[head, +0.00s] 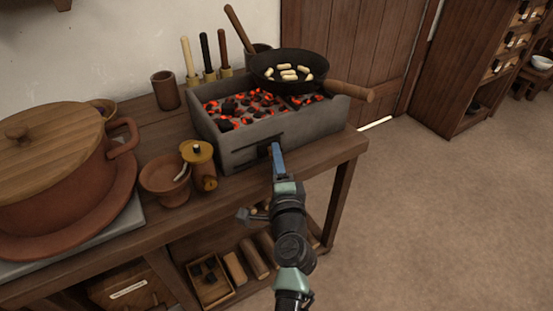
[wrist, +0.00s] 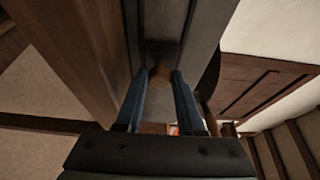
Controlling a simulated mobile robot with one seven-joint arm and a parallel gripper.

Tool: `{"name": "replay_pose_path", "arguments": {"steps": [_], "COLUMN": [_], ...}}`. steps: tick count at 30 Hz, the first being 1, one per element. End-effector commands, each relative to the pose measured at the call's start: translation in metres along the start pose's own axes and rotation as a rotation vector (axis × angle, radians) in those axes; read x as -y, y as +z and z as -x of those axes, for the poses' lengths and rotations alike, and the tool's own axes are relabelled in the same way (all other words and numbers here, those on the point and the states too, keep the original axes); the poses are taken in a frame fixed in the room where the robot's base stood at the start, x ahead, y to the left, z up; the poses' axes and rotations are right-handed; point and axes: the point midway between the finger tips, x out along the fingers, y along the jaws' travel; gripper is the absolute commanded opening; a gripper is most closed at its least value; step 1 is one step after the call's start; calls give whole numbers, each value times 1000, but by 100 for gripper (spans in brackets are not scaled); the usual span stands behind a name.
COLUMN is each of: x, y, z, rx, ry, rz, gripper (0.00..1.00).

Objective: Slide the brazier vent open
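The grey brazier (head: 322,126) full of glowing coals stands at the right end of the wooden table. Its vent (head: 240,156) is a dark slotted strip low on the front wall. My gripper (head: 275,150) reaches that wall at the vent's right part. In the wrist view, the blue fingers of my gripper (wrist: 161,85) stand on both sides of a small wooden vent knob (wrist: 160,76). The fingers mostly hide the knob in the head view, and how far the vent is open is unclear.
A black pan (head: 262,62) with pale pieces sits on the brazier, its wooden handle (head: 350,91) jutting right. A large lidded pot (head: 55,165) is farther left. The floor at right is clear.

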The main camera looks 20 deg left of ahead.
Motion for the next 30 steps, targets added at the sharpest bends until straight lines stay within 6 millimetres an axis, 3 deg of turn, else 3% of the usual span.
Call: {"name": "replay_pose_path", "arguments": {"steps": [1,5,30], "x": [0,0,0], "y": [0,0,0], "z": [0,0,0], "rx": [0,0,-1], "ry": [0,0,0], "rz": [0,0,0], "gripper": [24,1,0]}}
